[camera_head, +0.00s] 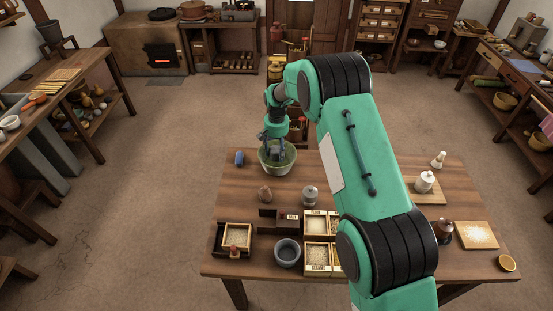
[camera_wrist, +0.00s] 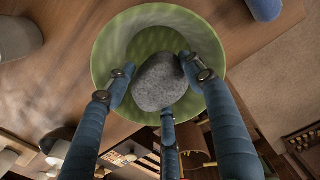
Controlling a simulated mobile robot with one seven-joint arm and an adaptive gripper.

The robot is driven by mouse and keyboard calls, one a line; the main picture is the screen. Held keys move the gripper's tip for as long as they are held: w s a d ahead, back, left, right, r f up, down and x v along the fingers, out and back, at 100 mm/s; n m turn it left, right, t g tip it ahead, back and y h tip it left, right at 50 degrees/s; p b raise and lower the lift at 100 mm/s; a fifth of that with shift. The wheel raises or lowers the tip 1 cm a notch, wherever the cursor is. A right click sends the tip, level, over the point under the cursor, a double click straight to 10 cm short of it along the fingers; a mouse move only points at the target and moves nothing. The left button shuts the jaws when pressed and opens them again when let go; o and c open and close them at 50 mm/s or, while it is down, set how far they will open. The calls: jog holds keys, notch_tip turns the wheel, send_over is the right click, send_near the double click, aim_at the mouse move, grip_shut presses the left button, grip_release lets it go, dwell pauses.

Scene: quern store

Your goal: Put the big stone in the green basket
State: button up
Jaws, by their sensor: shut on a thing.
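The big stone (camera_wrist: 158,82) is grey and speckled. It shows in the wrist view between the blue fingers of my gripper (camera_wrist: 160,90), which is shut on it. The green basket (camera_wrist: 103,60) is round and lies behind the stone in the wrist view, so the stone is over its opening. In the head view the basket (camera_head: 263,168) stands near the far left edge of the table, and my gripper (camera_head: 275,152) points down into or just above it. The stone is hidden there. I cannot tell whether the stone touches the basket's floor.
A grey bowl (camera_head: 287,252) and boxes of grain (camera_head: 316,256) stand nearer the front. My arm covers the table's middle.

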aim_at(276, 157)
jog(key=shift+f, duration=0.1)
dwell(0.3)
jog(key=shift+f+b, duration=0.4)
jog(key=shift+f, duration=1.4)
jog(key=shift+f, duration=0.1)
jog(key=o, duration=1.8)
jog(key=shift+c, duration=0.2)
notch_tip(276, 157, up, 11)
jog(key=shift+r+p, duration=0.1)
jog(key=shift+p, duration=1.1)
jog(key=shift+r, duration=0.45)
jog(key=shift+r, duration=0.1)
